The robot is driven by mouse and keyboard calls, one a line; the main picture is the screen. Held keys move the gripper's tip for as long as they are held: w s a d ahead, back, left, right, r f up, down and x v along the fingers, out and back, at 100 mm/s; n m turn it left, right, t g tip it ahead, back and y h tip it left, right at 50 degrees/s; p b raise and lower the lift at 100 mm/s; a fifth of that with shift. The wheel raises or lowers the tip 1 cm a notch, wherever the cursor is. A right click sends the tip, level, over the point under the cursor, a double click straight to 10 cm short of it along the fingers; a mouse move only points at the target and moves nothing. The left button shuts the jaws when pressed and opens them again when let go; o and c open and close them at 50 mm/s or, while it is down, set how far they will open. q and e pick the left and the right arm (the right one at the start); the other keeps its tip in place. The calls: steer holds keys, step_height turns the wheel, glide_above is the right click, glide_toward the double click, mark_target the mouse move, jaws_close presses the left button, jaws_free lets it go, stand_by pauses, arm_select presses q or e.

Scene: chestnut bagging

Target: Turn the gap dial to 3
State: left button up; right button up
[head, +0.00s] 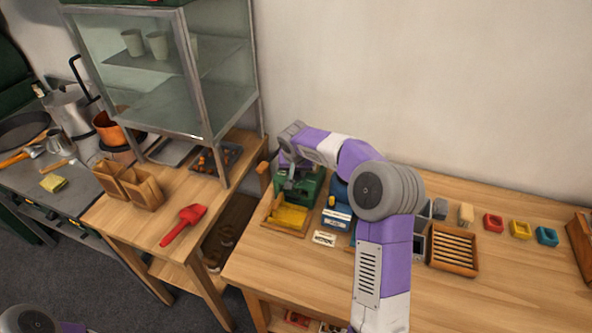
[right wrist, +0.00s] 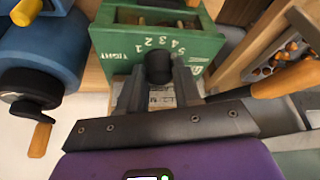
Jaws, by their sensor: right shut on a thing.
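The gap dial is a black knob (right wrist: 158,67) on the front of a green machine (right wrist: 115,48) in the right wrist view. An arc of white numbers from 1 to 5 sits above it, with the word TIGHT at the left. No pointer mark shows clearly, so I cannot read the setting. My right gripper (right wrist: 158,88) is shut on the knob, one dark finger on each side. In the head view the green machine (head: 310,187) stands at the worktable's left end, partly covered by my right arm. My left gripper is outside the frame; only part of that arm shows.
A wooden tray with yellow contents (head: 287,217) stands just in front of the machine. A blue device (right wrist: 40,55) is close on the left in the wrist view. A wooden handle (right wrist: 285,84) juts out at the right. The table's front right is clear.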

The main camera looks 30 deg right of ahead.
steer(key=n+y+p, duration=0.1)
steer(key=n, duration=0.1)
steer(key=shift+d+r+n+p, duration=0.1)
steer(key=shift+r+n+p, duration=0.05)
steer(key=shift+n+p, duration=0.25)
steer(key=n+y+p, duration=0.1)
steer(key=n+p, duration=0.2)
steer(key=shift+d, duration=0.1)
steer(key=shift+n+y+p, duration=0.8)
steer(key=shift+n+p, duration=0.3)
steer(key=shift+n, duration=0.7)
steer(key=o, duration=1)
steer(key=shift+d, duration=0.15)
